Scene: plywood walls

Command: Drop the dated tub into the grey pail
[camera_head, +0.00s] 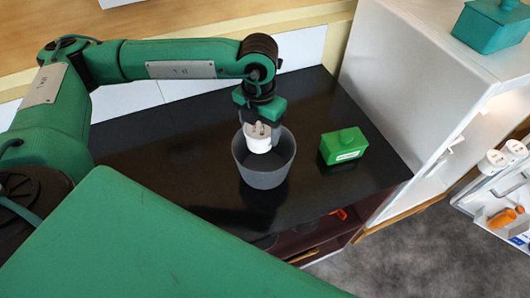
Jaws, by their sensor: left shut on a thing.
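The grey pail (264,178) stands upright on the black counter, in the middle of the view. My left gripper (261,128) comes down from above and is shut on a small white tub (258,144). The tub is at the pail's mouth and overlaps its far rim in the picture. I cannot tell how far below the rim the tub reaches. Any date on the tub is too small to read. My right gripper is not in view.
A green lidded box (342,148) with a white label stands right of the pail on the black counter (180,165). A white cabinet (400,75) at the right bears a teal box (490,27). A rack at the far right holds white tubs (492,161).

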